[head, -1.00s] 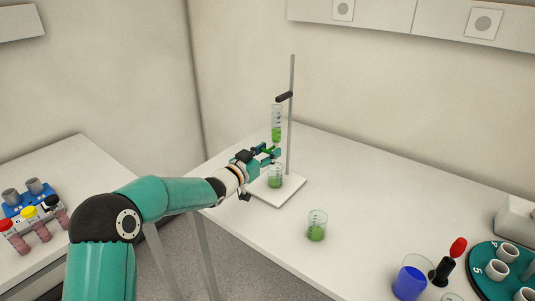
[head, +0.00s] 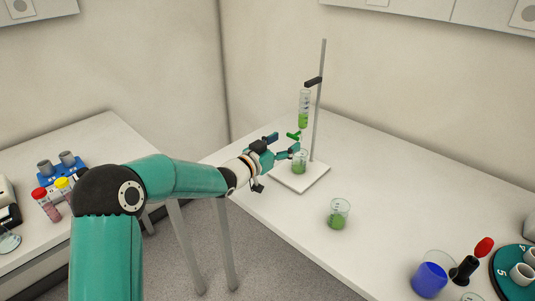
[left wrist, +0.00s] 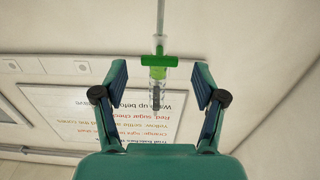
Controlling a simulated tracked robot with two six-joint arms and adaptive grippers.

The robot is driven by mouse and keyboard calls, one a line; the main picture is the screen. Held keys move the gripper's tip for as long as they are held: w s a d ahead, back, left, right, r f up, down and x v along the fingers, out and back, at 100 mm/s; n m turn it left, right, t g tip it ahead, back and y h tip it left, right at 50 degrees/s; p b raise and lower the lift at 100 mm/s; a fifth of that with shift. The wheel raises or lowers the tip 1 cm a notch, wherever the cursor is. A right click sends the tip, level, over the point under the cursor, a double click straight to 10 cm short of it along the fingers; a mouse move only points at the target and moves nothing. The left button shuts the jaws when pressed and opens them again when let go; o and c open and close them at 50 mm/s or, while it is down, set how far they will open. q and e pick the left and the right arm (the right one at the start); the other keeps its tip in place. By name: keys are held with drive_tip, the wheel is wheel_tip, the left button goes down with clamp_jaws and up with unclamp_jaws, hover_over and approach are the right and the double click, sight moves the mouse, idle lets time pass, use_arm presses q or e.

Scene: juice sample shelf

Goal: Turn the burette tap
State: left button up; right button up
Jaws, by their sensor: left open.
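The burette (head: 304,104) is a clear tube with green liquid, upright on a stand rod (head: 318,100). Its green tap (head: 293,135) sits at the lower end and also shows in the left wrist view (left wrist: 158,61). My left gripper (head: 282,146) is open, just left of the tap and a little apart from it in the head view. In the left wrist view the tap lies across the gap between the spread fingers (left wrist: 160,80), touching neither. A beaker with green liquid (head: 299,163) stands below the burette, partly hidden by a finger. My right gripper is out of view.
The white stand base (head: 313,178) rests on the white table (head: 390,190). Another beaker with green liquid (head: 338,216) stands in front. A blue-filled beaker (head: 430,279) and a teal round tray (head: 500,268) are at the right. A sign (left wrist: 60,100) hangs on the wall.

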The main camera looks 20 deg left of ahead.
use_arm(q)
drive_tip(key=v, duration=0.7)
drive_tip(key=shift+s, duration=0.35)
drive_tip(key=shift+a, duration=0.1)
